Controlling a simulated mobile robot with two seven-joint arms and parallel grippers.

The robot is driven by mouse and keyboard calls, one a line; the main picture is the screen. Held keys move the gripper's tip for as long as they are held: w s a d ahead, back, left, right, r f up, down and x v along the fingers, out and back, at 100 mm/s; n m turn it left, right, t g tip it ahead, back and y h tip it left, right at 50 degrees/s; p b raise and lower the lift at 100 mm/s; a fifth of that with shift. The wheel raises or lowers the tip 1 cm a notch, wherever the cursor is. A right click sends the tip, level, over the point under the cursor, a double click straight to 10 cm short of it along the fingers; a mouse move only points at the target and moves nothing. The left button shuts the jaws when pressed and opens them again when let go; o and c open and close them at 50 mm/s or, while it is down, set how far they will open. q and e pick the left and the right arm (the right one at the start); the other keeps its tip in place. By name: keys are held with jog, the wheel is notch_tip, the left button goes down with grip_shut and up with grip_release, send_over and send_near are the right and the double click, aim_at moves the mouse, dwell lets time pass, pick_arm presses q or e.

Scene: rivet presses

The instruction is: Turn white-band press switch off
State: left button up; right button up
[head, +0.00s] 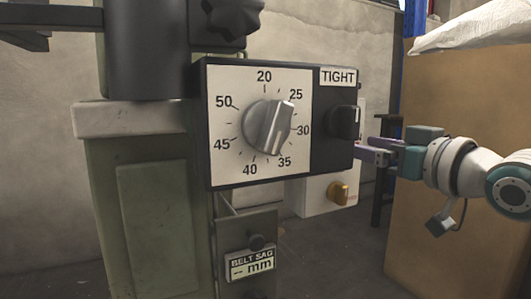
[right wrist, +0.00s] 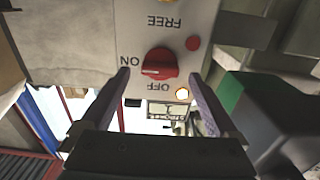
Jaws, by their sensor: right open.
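The red rotary switch (right wrist: 160,66) sits on a pale panel (right wrist: 130,30) in the right wrist view, with its white mark toward the ON label. The OFF label is below it, and the lettering appears upside down. My right gripper (head: 366,148) is open, its purple fingers reaching behind the right edge of the black dial box. In the wrist view the fingers stand either side of the switch; contact cannot be told. The head view hides the red switch. A green press body (head: 150,215) has an off-white band (head: 130,118) near its top. My left gripper is not in view.
The dial box (head: 225,165) has a grey dial (head: 268,127), a black knob (head: 343,122) and a TIGHT label. Behind it, a white box (head: 315,195) carries a yellow knob (head: 338,193). A lamp (right wrist: 182,93) glows near OFF. A large brown carton (head: 450,230) stands right.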

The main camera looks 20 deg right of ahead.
jog(key=shift+w+a+b, duration=0.15)
jog(key=shift+w+b, duration=0.3)
jog(key=shift+w, duration=0.85)
jog(key=c, duration=1.4)
